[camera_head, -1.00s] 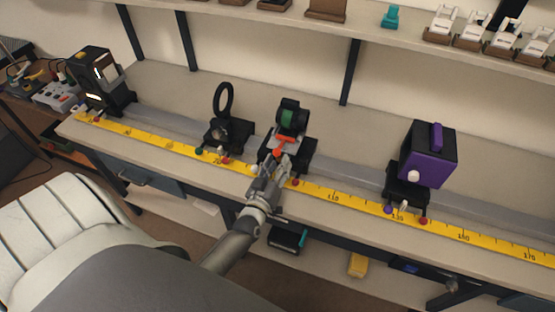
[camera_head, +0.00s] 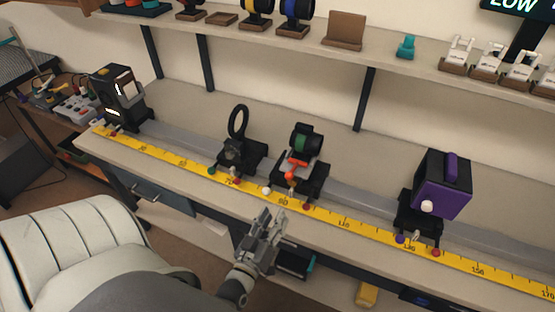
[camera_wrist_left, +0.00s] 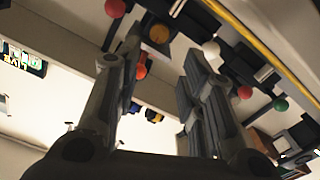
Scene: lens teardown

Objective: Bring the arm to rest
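My left gripper (camera_head: 274,215) is in front of the bench edge, apart from the mount with the green lens (camera_head: 303,142). Its two fingers stand apart with nothing between them, as the left wrist view also shows (camera_wrist_left: 163,48). The mount has a red-orange clamp (camera_head: 298,163) and sits on a black carriage (camera_head: 316,185) on the rail. My right gripper is not in view.
A black ring holder (camera_head: 238,122) and a dark lamp box (camera_head: 122,88) stand on the rail to the left. A purple box (camera_head: 442,188) stands to the right. A yellow ruler (camera_head: 345,223) runs along the bench front. A shelf (camera_head: 335,55) hangs above.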

